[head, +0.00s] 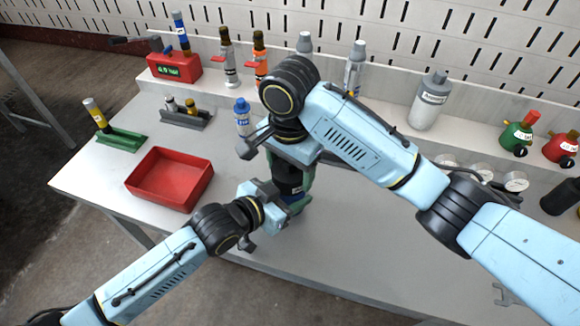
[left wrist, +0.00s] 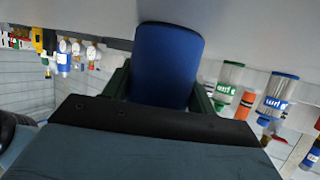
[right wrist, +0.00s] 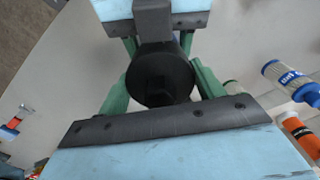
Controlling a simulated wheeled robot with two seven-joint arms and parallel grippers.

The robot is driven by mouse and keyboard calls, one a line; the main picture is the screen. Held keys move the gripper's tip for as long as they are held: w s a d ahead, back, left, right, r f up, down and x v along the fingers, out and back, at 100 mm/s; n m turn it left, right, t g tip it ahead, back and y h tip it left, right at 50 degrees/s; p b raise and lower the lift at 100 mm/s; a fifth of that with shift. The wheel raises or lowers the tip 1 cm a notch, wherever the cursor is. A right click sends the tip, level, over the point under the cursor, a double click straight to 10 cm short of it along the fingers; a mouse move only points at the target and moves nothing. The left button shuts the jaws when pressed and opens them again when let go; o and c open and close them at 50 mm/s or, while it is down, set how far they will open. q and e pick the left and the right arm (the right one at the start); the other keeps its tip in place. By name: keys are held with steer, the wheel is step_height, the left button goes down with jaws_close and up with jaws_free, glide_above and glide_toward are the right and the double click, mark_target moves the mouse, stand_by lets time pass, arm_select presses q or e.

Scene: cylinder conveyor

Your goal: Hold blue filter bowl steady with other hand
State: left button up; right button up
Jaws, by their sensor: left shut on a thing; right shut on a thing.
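The blue filter bowl (left wrist: 168,65) fills the middle of the left wrist view, between the green fingers of my left gripper (left wrist: 165,85). My right gripper (head: 290,172) is directly above, shut on a black cylindrical part (head: 287,184). How bowl and black part meet is hidden.
A red tray (head: 170,180), empty, lies left of my grippers. A blue-capped bottle (head: 242,115) stands close behind them. A grey holder (head: 187,119), a green holder (head: 122,138) and several bottles line the back and left. The front right table is mostly clear.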

steer(key=n, duration=0.3)
steer(key=shift+n, duration=1)
steer(key=n, duration=0.4)
steer(key=o, duration=1.1)
steer(key=shift+r, duration=0.1)
steer(key=shift+r, duration=1.2)
steer(key=m, duration=0.4)
steer(key=shift+m, duration=1.1)
